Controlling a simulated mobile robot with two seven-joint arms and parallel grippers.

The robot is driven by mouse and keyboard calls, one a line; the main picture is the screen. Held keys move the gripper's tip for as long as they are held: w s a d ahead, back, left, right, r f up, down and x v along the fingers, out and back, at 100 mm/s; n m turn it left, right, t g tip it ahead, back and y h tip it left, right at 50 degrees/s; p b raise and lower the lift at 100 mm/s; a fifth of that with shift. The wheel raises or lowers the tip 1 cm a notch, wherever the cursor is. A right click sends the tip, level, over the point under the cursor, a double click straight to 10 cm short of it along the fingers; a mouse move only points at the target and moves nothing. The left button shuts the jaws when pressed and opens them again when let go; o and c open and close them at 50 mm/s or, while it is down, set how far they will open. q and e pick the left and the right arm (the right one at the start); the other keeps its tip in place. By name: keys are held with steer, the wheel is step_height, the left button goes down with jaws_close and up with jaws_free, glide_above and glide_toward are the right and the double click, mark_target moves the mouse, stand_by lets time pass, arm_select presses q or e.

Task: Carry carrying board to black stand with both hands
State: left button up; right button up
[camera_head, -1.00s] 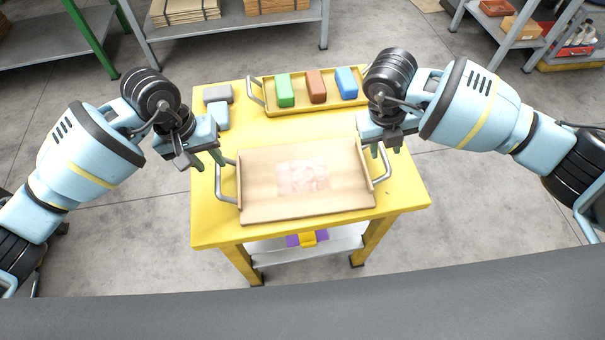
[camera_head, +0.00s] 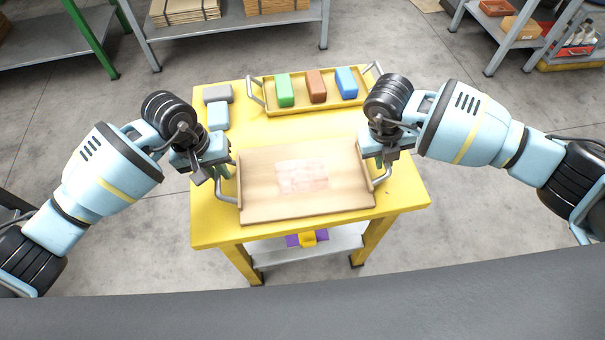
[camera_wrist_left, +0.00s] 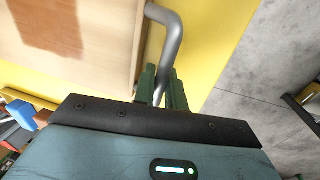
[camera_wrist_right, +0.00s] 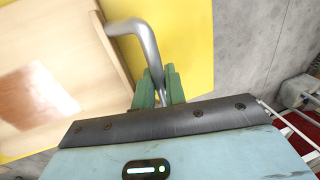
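The carrying board (camera_head: 260,205) is a light wooden tray with raised side edges and a grey metal handle on each side. It lies flat on the yellow table (camera_head: 210,232), with a pale reddish patch in its middle. My left gripper (camera_head: 221,172) is at the left handle (camera_wrist_left: 172,35), its green fingers close on both sides of the bar. My right gripper (camera_head: 380,163) is at the right handle (camera_wrist_right: 140,38), its fingers likewise closed around the bar. The fingertips are partly hidden in the head view. I cannot make out a black stand.
A yellow tray (camera_head: 300,108) with green, brown and blue blocks stands behind the board. Grey and light-blue blocks (camera_head: 218,115) lie at the table's back left. A purple and yellow item (camera_head: 307,238) is on the lower shelf. Shelving (camera_head: 235,22) stands behind; floor around the table is clear.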

arm_select(q)
jaws_close()
arm_select(e)
jaws_close()
arm_select(q)
steer(key=shift+r, duration=0.1)
arm_select(e)
steer(key=shift+r, duration=0.1)
